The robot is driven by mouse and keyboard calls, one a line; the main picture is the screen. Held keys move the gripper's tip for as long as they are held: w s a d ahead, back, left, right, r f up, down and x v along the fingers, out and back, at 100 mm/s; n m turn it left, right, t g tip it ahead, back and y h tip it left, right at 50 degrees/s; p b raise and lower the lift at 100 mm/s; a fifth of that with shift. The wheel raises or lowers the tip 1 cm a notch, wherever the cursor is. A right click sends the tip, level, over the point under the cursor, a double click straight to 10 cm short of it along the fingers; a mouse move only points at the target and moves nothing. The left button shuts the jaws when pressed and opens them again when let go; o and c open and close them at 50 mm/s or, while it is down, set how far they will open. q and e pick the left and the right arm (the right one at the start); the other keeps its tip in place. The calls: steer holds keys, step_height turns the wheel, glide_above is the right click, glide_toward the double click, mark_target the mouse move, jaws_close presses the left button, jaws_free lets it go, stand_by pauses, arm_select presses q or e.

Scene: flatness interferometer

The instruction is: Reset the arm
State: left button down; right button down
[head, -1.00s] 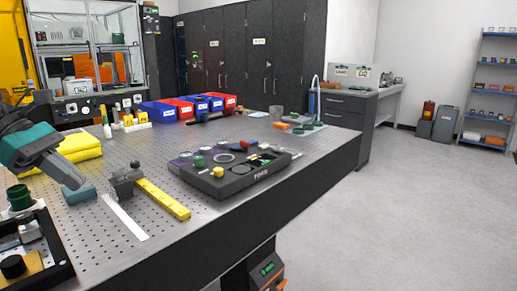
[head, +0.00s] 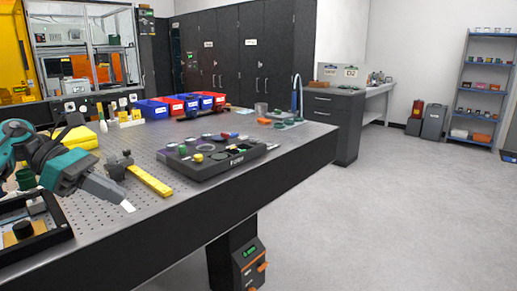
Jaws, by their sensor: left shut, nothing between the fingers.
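My left arm comes in from the left, and its teal and grey gripper (head: 128,207) hangs above the front left part of the perforated optical table (head: 120,245). The gripper is shut and empty, with its fingers pointing down and to the right. It is apart from the yellow bar (head: 150,181) and the small dark block (head: 117,166) behind it. My right gripper is not in view.
A black tray (head: 215,170) with several small parts lies mid-table. A dark open box (head: 62,240) sits at the front left. Blue and red bins (head: 153,109) line the back. The grey floor (head: 400,215) to the right is clear.

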arm_select(q)
steer(key=s+d+f+n+t+h+p, duration=0.1)
steer(key=d+f+n+t+h, duration=0.3)
steer(key=d+n, duration=0.5)
steer(key=d+f+n+t+h+p, duration=0.1)
steer(key=d+f+n+t+h, duration=0.2)
steer(key=d+f+n+t, duration=0.5)
steer(key=s+a+f+n+g+y+p, duration=0.1)
steer(key=s+a+f+n+y, duration=0.2)
steer(key=s+f+n+y, duration=0.5)
steer(key=s+a+f+n+y+p, duration=0.1)
steer(key=s+a+f+n+y, duration=0.2)
steer(key=n, duration=2.1)
steer(key=s+f+y, duration=0.5)
steer(key=s+f, duration=0.3)
steer(key=f, duration=0.2)
steer(key=shift+s+f+n+g, duration=0.15)
steer(key=shift+s+n+g, duration=0.15)
steer(key=shift+s+g, duration=0.1)
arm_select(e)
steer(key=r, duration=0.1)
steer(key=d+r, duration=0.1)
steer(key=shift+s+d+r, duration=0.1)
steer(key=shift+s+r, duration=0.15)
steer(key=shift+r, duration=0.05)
arm_select(q)
steer(key=c, duration=1.8)
jaws_free()
steer(key=shift+a, duration=0.1)
